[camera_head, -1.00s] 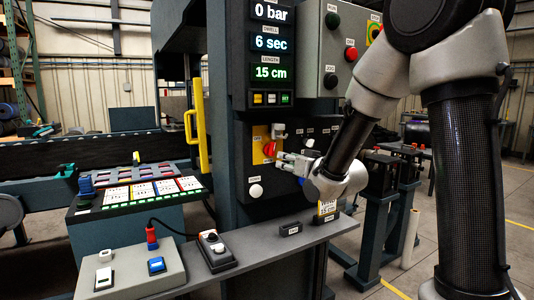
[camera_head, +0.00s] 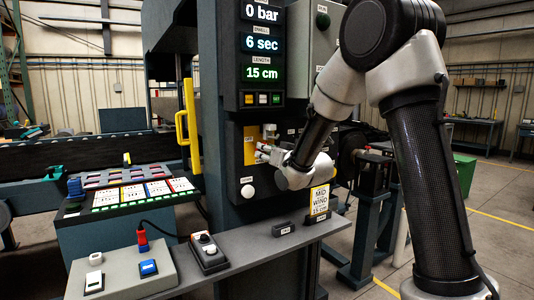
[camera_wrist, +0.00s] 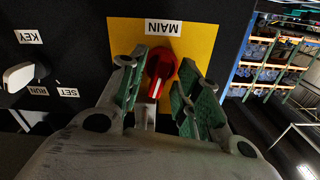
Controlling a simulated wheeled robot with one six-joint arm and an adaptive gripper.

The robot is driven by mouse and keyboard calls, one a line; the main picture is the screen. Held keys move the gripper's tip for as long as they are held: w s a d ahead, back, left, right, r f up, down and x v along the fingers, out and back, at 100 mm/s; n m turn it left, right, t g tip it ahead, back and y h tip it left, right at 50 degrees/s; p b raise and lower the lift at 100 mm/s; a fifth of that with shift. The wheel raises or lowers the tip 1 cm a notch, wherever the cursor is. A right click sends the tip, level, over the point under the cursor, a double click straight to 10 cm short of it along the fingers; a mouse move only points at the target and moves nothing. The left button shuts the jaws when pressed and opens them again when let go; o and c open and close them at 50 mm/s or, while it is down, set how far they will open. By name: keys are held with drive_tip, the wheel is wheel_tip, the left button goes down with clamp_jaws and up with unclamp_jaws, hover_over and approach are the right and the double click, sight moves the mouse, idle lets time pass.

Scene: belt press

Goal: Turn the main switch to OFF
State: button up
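The main switch is a red knob (camera_wrist: 160,72) with a white mark on a yellow plate (camera_wrist: 203,42). The label MAIN appears upside down above it in the wrist view. My gripper (camera_wrist: 158,80) is open, with one green-padded finger on each side of the knob. I see gaps between the pads and the knob, so the fingers are not closed on it. In the head view the yellow plate (camera_head: 250,146) shows on the dark press panel, and my gripper (camera_head: 264,150) covers the knob. The OFF marking cannot be read in either view.
A white key switch (camera_wrist: 18,76) with SET and RUN labels sits left of the plate in the wrist view. In the head view, a white round button (camera_head: 248,191) is below the gripper. A grey shelf (camera_head: 265,245) juts out underneath, holding a control box (camera_head: 209,252).

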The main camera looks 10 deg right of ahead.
clamp_jaws()
drive_tip(key=n, duration=1.1)
drive_tip(key=shift+a, duration=0.1)
idle(0.3)
drive_tip(key=shift+f+n, duration=0.1)
drive_tip(key=shift+n, duration=0.3)
drive_tip(key=shift+o, duration=1)
unclamp_jaws()
